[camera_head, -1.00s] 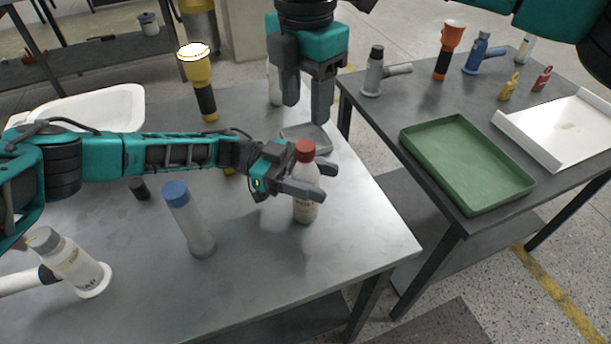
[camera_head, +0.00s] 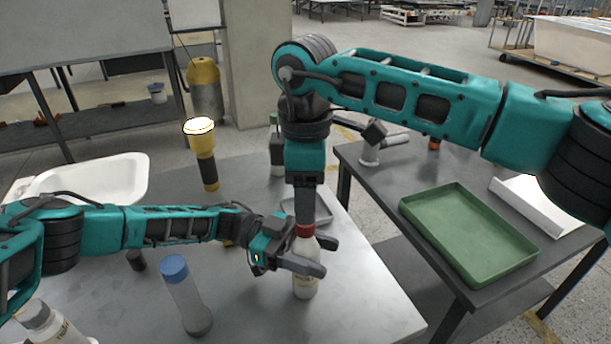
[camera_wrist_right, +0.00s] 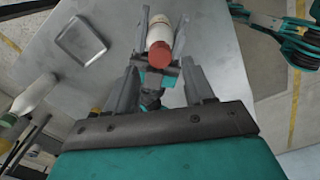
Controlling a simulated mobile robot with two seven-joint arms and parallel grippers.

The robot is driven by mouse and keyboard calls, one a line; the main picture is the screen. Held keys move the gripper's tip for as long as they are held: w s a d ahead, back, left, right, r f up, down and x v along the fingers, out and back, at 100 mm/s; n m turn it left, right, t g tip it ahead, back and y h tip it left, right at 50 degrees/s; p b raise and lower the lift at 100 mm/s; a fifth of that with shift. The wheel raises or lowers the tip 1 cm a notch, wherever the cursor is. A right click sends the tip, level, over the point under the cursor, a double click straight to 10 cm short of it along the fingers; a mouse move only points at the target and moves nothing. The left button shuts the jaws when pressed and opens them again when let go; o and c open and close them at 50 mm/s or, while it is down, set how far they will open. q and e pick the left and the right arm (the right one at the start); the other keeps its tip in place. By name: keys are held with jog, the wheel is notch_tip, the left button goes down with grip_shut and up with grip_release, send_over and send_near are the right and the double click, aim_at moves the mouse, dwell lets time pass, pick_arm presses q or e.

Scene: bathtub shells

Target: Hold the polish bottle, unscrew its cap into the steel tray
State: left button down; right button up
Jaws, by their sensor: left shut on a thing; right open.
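The polish bottle (camera_head: 304,285) is a white bottle with a red cap (camera_head: 305,231), standing upright near the table's right edge. My left gripper (camera_head: 314,257) is shut around its body below the cap. My right gripper (camera_head: 305,215) points down from above at the cap. In the right wrist view my right gripper (camera_wrist_right: 160,84) is open, and the red cap (camera_wrist_right: 162,53) shows ahead of its fingers, which seem apart from it. The small steel tray (camera_head: 289,205) lies on the table behind the bottle, partly hidden by my right gripper. It shows whole in the right wrist view (camera_wrist_right: 79,44).
A blue-capped bottle (camera_head: 187,300) stands left of my left gripper. A yellow-and-black flashlight (camera_head: 206,160) and a white basin (camera_head: 105,180) are farther back. A second table at right holds a green tray (camera_head: 468,235) and a white tray (camera_head: 540,206).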

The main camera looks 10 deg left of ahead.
jog(key=shift+f, duration=2.2)
